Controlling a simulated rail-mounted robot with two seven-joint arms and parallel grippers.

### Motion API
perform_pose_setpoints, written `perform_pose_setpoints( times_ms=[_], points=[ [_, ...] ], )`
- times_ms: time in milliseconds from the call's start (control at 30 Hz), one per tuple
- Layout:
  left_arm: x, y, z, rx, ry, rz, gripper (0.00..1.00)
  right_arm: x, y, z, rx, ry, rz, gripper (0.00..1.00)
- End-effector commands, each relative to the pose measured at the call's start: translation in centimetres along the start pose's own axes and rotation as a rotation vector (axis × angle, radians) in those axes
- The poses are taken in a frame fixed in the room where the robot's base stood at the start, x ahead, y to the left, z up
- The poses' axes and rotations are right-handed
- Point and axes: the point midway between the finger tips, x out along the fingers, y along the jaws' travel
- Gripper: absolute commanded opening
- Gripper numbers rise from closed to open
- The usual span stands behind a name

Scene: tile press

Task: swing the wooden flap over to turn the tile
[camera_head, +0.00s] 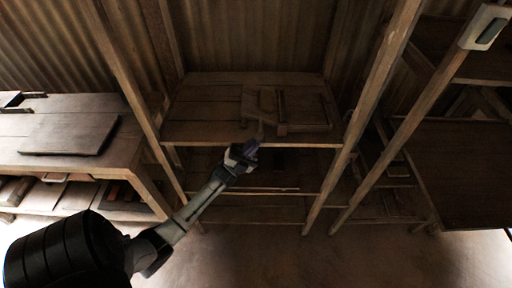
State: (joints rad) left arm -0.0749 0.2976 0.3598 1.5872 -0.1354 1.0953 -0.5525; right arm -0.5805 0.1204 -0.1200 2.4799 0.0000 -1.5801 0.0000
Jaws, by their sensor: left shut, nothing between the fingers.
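The wooden tile press (305,108) lies on the plank shelf in the middle, a low wooden frame. I cannot make out the tile. My left gripper (257,137) reaches in from the lower left. Its fingers are shut and empty, at the front edge of the shelf near the flap's lower corner. I cannot tell whether they touch it. My right gripper is out of view.
The shelf (200,125) has bare planks left of the press. Upright wooden posts (375,85) stand on both sides. A bench (130,150) with a flat board (70,135) stands at the left. A dark table (465,175) is at the right.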

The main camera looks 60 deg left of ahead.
Motion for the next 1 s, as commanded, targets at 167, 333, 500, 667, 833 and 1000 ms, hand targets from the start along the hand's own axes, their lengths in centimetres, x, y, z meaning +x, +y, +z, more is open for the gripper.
perform_pose_setpoints(
  times_ms=[167,333,500,667,833,1000],
  points=[
    [0.8,-0.6,-0.1,0.008,0.003,0.06,0.0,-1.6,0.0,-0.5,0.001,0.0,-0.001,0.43],
    [1.0,-0.7,-0.1,0.012,0.002,0.098,0.0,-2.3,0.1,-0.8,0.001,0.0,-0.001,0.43],
    [1.1,-0.8,-0.1,0.015,0.002,0.12,0.0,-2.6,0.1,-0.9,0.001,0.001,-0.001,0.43],
    [1.1,-0.8,-0.1,0.015,0.001,0.129,0.0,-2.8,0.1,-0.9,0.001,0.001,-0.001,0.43],
    [1.1,-0.8,-0.1,0.016,0.001,0.132,0.0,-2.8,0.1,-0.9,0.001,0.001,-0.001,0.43],
    [1.0,-0.8,-0.1,0.015,0.001,0.131,0.0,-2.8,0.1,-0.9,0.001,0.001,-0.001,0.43]
  ],
)
